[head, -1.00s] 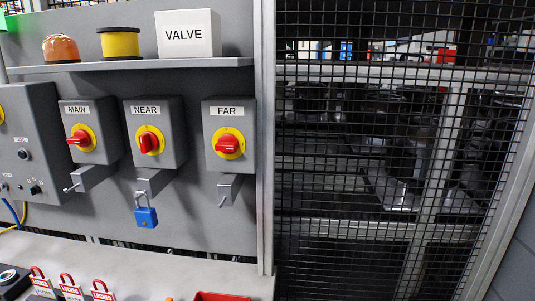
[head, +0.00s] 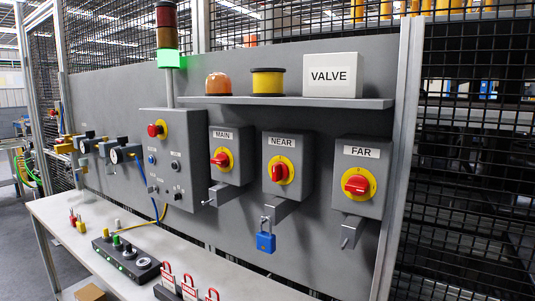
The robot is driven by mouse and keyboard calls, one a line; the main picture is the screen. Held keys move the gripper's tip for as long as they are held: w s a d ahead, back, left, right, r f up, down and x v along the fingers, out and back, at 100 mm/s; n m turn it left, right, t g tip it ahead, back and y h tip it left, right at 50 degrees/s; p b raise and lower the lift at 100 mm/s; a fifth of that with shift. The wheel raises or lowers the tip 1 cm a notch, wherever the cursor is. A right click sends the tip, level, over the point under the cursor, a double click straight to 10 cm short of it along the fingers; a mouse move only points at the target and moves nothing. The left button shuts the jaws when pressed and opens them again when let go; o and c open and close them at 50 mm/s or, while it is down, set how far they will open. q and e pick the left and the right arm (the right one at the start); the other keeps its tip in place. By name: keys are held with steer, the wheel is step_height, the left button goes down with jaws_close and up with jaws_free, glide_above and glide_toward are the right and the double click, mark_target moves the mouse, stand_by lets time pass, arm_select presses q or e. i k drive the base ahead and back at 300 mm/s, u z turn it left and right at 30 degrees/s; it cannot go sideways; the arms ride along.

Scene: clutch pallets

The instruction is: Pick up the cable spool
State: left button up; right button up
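A yellow cylinder with black rims, which looks like the cable spool (head: 268,82), stands upright on the grey shelf (head: 300,101) along the panel. It sits between an orange dome (head: 218,84) on its left and a white box marked VALVE (head: 332,76) on its right, with small gaps between them. Neither of my grippers is in view.
Below the shelf are switch boxes MAIN (head: 228,171), NEAR (head: 285,199) and FAR (head: 360,208); a blue padlock (head: 266,242) hangs under NEAR. A white bench (head: 92,228) holds red-tagged padlocks (head: 189,289) and a dark button unit (head: 126,259). Mesh fencing (head: 470,180) stands at right.

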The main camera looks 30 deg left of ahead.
mark_target(268, 82)
steer(key=z, duration=2.3)
steer(key=k, duration=1.75)
steer(key=u, duration=2.55)
steer(key=i, duration=0.55)
steer(key=z, duration=0.05)
